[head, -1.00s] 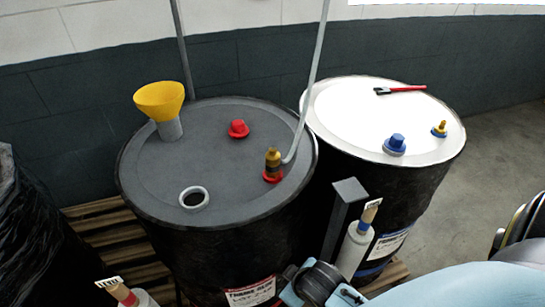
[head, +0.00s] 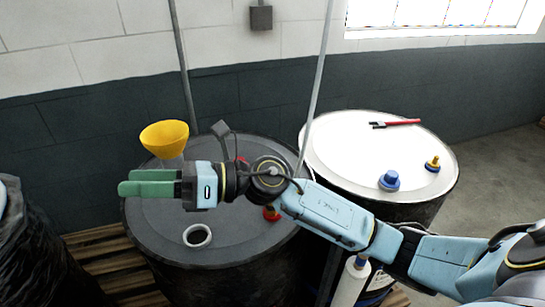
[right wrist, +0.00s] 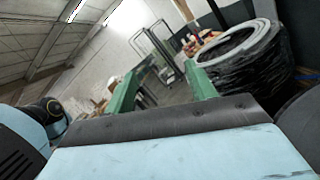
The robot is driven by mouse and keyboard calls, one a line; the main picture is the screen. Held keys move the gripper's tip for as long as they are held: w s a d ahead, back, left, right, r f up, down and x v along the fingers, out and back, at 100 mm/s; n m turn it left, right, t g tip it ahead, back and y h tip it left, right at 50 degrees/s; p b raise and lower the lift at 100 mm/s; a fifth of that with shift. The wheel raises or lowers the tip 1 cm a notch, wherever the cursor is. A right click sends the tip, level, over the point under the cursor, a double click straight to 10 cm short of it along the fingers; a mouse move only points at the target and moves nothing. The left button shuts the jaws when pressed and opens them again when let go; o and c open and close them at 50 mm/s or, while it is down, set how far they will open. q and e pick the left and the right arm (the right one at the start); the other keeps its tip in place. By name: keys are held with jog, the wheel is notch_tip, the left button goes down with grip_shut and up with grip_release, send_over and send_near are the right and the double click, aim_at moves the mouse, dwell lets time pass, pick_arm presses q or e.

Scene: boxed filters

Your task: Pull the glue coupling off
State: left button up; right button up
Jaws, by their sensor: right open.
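My right gripper (head: 128,182) has green fingers and hangs over the left part of the grey drum (head: 235,251), pointing left. In the right wrist view its two fingers (right wrist: 160,72) stand apart with nothing between them. A coupling with a red base (head: 271,214) sits on the grey lid by the bent grey pipe; my arm hides its brass top. A smaller brass-coloured coupling on a blue base (head: 432,165) sits on the white drum lid (head: 345,150). I cannot tell from the pictures which coupling is for glue. My left gripper is not in view.
A yellow funnel (head: 165,137), a white-rimmed opening (head: 197,235) and a partly hidden red cap (head: 242,160) are on the grey drum. A blue cap (head: 389,181) and a red-handled tool (head: 398,123) are on the white lid. The grey pipe (head: 318,88) rises behind my arm.

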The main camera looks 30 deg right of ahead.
jog(key=w+d+f+n+g+h, duration=0.3)
jog(key=d+f+n+g+h, duration=0.3)
jog(key=d+f+n+h, duration=0.4)
jog(key=d+h, duration=0.3)
jog(key=d, duration=0.2)
jog(key=w+d+h, duration=0.1)
jog(key=d+h, duration=0.2)
jog(key=d, duration=0.2)
jog(key=d+h, duration=0.3)
jog(key=d, duration=0.2)
jog(key=shift+w+d+r+n, duration=0.2)
jog(key=shift+w+r+n, duration=0.1)
jog(key=shift+r, duration=0.1)
jog(key=shift+d+f, duration=0.15)
jog(key=shift+d, duration=0.05)
notch_tip(320, 180, down, 13)
jog(key=shift+r+p, duration=0.1)
jog(key=shift+p, duration=1.05)
jog(key=c, duration=1.2)
jog(key=shift+o, duration=0.2)
